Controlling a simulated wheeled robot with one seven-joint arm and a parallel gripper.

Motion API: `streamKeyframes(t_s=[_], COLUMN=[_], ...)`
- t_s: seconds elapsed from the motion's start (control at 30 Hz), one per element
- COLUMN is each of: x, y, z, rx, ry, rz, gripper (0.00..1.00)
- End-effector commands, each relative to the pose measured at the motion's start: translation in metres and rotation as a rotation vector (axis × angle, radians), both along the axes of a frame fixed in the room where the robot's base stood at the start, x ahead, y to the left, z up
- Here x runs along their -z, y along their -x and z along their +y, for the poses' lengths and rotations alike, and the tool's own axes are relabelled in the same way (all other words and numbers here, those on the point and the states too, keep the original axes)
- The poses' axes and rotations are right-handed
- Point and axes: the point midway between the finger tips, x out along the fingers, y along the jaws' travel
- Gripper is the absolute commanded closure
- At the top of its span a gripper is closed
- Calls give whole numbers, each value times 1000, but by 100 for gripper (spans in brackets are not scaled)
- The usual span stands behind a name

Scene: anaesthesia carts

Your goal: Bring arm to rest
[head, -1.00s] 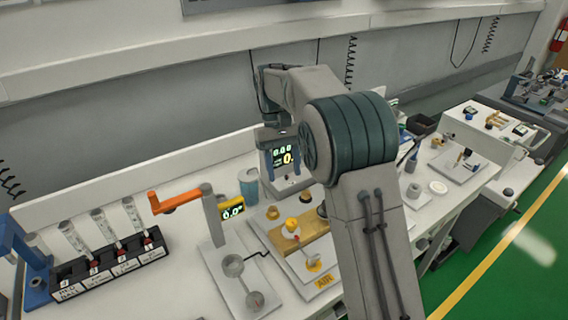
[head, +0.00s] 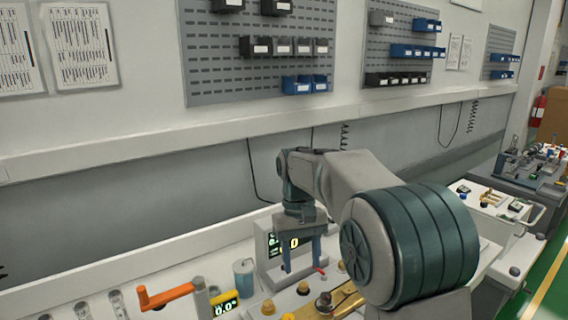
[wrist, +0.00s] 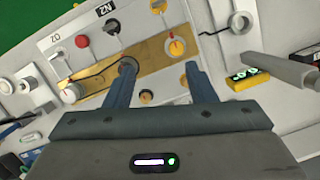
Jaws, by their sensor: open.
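My gripper (head: 300,258) hangs in front of the digital display unit (head: 262,240), its fingers pointing down over the bench. In the wrist view its two blue-grey fingers (wrist: 159,85) are spread apart with nothing held between them. Below it lies a brass plate (wrist: 148,68) with yellow and red-marked knobs. My arm reaches in from the right of the head view, bent at a large teal-banded joint. That joint hides part of the bench behind it.
An orange handle (head: 165,296) sticks out at the lower left beside a small yellow display (head: 226,303). A blue-grey cup (head: 243,276) stands near the display unit. Pegboards with bins (head: 265,50) hang on the wall. Another equipped cart (head: 535,172) stands at the far right.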

Motion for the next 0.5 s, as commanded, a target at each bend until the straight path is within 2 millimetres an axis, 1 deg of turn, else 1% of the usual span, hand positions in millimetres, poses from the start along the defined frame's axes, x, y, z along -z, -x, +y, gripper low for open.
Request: streamKeyframes(t_s=[0.03,0.23,0.37,0.5], x=[-6,-14,-12,-5], y=[13,59,93,129], z=[-11,-45,-64,-82], rx=[19,85,128,172], ry=[-10,-40,-53,-63], rz=[-30,-147,-223,-309], gripper=[50,50,50,50])
